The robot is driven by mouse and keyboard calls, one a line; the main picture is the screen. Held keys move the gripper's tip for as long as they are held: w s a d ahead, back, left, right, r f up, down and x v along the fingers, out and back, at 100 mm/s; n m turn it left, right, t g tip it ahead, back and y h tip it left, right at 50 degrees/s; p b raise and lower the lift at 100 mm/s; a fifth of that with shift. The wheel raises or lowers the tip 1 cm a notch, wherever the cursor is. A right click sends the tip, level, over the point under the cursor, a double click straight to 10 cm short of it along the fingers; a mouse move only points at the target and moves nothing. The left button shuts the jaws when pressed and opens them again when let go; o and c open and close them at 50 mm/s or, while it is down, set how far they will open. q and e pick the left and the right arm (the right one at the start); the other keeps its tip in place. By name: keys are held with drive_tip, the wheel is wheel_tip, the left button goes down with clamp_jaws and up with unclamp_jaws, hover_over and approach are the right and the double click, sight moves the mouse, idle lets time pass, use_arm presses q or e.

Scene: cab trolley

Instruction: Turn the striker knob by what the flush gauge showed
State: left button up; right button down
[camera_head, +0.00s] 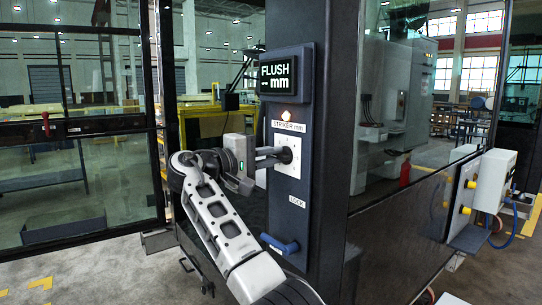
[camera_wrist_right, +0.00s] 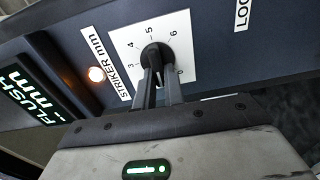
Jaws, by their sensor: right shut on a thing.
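The black striker knob (camera_head: 287,155) sits on a white dial plate (camera_head: 290,141) on the dark post, below the STRIKER mm label. In the wrist view the knob (camera_wrist_right: 156,54) is at the centre of the numbered dial (camera_wrist_right: 183,50). My right gripper (camera_head: 280,157) reaches it from the left, and its two fingers (camera_wrist_right: 158,78) are shut on the knob's sides. A small white mark shows between the fingers; the exact setting cannot be read. The flush gauge display (camera_head: 279,76) reads FLUSH with a dash and mm, no number. My left gripper is not in view.
A lit orange lamp (camera_head: 286,115) is above the dial. A blue lock handle (camera_head: 281,243) is lower on the post, below the LOCK label (camera_head: 297,202). Glass panels flank the post. A white box with yellow knobs (camera_head: 490,183) stands at the right.

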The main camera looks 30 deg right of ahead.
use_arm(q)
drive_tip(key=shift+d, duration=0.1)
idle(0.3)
use_arm(e)
drive_tip(key=c, duration=1.5)
unclamp_jaws()
drive_tip(key=shift+a, duration=0.1)
drive_tip(key=shift+a, duration=0.35)
use_arm(q)
drive_tip(key=b, duration=0.1)
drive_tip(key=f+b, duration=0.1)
drive_tip(key=b, duration=0.1)
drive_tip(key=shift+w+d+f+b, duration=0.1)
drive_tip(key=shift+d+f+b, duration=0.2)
use_arm(e)
drive_tip(key=a, duration=0.5)
drive_tip(key=s+a, duration=0.1)
drive_tip(key=a, duration=0.9)
drive_tip(key=shift+s+a, duration=0.1)
drive_tip(key=shift+s, duration=0.05)
drive_tip(key=shift+f, duration=0.1)
